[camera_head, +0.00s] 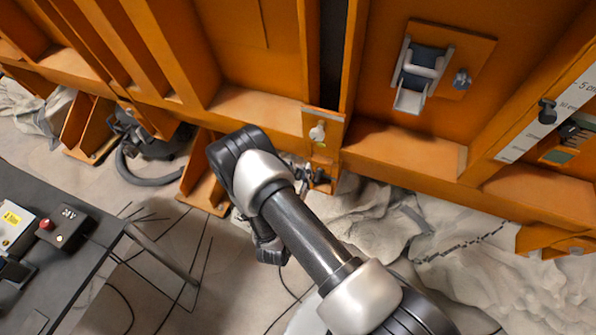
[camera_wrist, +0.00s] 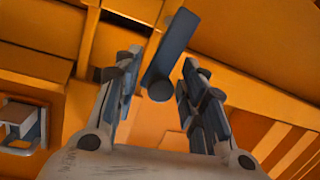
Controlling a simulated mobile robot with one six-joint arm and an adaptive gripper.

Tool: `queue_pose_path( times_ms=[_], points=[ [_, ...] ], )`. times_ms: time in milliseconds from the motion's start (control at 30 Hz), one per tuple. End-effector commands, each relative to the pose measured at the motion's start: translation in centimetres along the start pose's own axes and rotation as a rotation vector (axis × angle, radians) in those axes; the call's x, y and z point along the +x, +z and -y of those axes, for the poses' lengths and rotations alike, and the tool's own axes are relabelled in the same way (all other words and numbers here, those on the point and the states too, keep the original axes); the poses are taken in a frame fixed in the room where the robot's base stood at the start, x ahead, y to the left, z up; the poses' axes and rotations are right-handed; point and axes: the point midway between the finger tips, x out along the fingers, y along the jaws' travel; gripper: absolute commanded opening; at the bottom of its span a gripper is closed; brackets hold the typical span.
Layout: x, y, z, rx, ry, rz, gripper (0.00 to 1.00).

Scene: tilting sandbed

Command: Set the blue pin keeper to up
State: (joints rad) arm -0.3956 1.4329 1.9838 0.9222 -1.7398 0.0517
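A slim dark blue-grey bar (camera_wrist: 174,48), which looks like the blue pin keeper, shows in the wrist view. It slants up to the right from its round lower end. My gripper (camera_wrist: 160,72) is open, with one finger on each side of the bar and gaps visible between them. I cannot tell whether the bar is at the fingers' depth or beyond. In the head view my gripper (camera_head: 312,176) is low against the orange frame, partly hidden by my arm, and the bar cannot be made out there.
A grey bracket with a blue-grey part (camera_head: 424,67) and a knob (camera_head: 461,79) sit on the upper right panel. A plate with a pale knob (camera_head: 318,132) is just above my gripper. A white scale (camera_head: 548,118) is at right, a dark table (camera_head: 85,255) at lower left.

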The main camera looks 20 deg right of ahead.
Motion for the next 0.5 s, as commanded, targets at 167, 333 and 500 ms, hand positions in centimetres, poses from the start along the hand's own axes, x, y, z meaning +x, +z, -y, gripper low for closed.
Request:
queue_pose_path(
  times_ms=[167, 333, 500],
  points=[
    [0.01, 0.00, 0.00, 0.000, 0.000, 0.000, 0.26],
    [0.01, 0.01, -0.01, 0.000, 0.000, 0.000, 0.15],
    [0.01, 0.03, -0.07, -0.001, 0.002, 0.001, 0.03]
  ],
)
